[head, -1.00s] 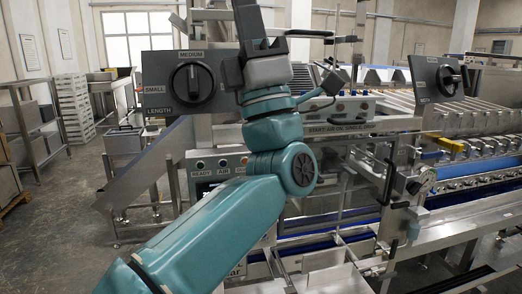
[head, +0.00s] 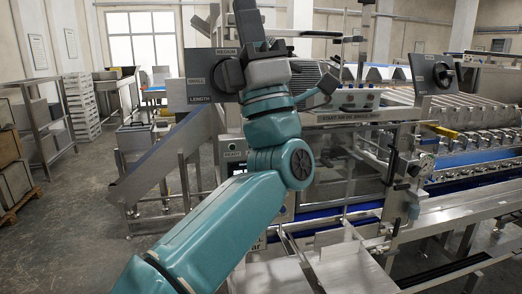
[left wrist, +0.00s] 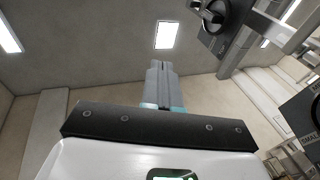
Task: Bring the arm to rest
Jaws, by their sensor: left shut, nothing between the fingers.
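My left arm rises from the bottom left of the head view. Its gripper (head: 246,18) points up near the top edge, in front of the left part of the machine. In the left wrist view the two grey fingers (left wrist: 160,84) are together with nothing between them, pointing up toward the wall and ceiling. My right gripper is in neither view.
A length selector panel (head: 200,84) stands behind my left wrist, partly hidden by it. A second knob panel (head: 433,74) is at the right. The conveyor machine (head: 350,150) fills the middle and right. Open floor (head: 85,215) lies at the left.

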